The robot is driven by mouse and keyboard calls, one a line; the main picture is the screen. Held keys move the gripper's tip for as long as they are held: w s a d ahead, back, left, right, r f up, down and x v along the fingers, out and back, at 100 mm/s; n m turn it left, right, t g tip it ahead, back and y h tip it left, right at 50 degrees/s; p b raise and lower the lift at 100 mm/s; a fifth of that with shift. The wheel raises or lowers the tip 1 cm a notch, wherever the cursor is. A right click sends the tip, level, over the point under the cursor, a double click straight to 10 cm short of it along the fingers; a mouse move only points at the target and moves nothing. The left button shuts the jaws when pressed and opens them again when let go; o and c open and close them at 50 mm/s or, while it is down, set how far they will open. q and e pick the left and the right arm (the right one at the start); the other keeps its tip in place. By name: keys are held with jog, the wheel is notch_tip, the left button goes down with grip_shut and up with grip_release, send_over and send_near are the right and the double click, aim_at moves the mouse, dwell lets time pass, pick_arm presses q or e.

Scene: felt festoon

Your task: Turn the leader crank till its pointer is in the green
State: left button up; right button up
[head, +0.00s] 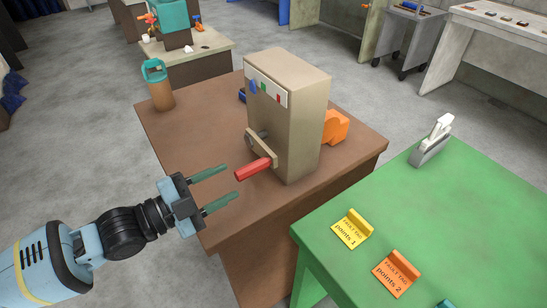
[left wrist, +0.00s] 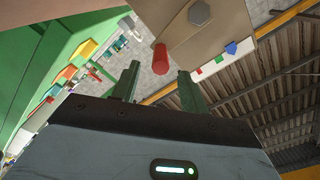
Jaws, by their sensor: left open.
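The leader crank has a red handle (head: 254,168) on a tan crank arm (head: 261,147), low on the front of a beige box (head: 297,112). A pale scale strip (head: 268,90) with blue, green and red marks runs along the box's top front. I cannot tell its pointer's position. My left gripper (head: 232,184) is open and empty, its two green fingers pointing at the handle's free end. In the left wrist view the red handle (left wrist: 160,59) shows between the fingertips (left wrist: 158,72), just ahead of them. My right gripper is not in view.
The box stands on a brown table (head: 185,150). An orange object (head: 336,126) sits behind the box, and a brown canister with a teal handle (head: 160,88) stands at the far left. A green table (head: 450,210) at right bears yellow and orange tags.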

aim_at(269, 160)
pick_arm(q)
jog(key=shift+w+d, duration=0.1)
jog(key=shift+w, duration=0.05)
jog(key=shift+p+x, duration=0.45)
jog(key=shift+x, duration=3.4)
grip_shut()
